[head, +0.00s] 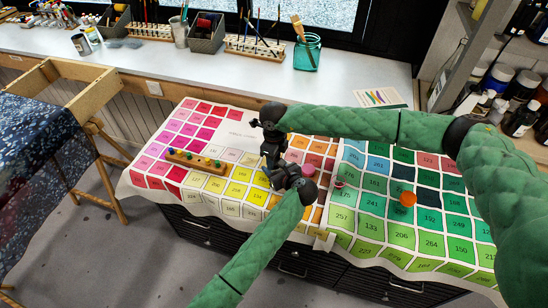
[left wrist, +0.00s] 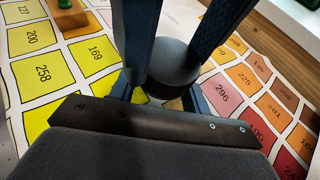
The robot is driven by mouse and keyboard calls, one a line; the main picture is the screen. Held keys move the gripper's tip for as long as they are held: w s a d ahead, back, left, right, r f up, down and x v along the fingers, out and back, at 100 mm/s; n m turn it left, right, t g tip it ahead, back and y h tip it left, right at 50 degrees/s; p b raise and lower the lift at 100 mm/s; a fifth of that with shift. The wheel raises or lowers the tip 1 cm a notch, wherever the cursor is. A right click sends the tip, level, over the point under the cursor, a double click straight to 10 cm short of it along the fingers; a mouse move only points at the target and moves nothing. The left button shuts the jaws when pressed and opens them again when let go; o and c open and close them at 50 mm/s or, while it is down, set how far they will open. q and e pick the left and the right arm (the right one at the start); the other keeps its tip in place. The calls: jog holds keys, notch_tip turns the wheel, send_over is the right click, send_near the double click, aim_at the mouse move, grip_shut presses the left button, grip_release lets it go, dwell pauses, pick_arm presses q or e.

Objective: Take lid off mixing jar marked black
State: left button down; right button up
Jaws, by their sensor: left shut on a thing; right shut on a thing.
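The mixing jar's round black lid (left wrist: 172,66) shows in the left wrist view, between two dark blue fingers that come down from above and look like those of my right gripper (head: 270,148). My left gripper (left wrist: 162,98) is shut low around the jar just under the lid. The jar's body is mostly hidden by the fingers and the lid, and I cannot tell whether lid and jar still touch. In the head view my left gripper (head: 279,174) and my right gripper meet over the colour chart, and they hide the jar there.
The colour chart cloth (head: 234,130) covers the table. A wooden rack (head: 180,157) with several small coloured pieces lies left of the grippers. The back counter (head: 145,62) holds brushes and pots.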

dwell(0.3)
jog(key=o, duration=1.1)
jog(key=shift+r, duration=0.1)
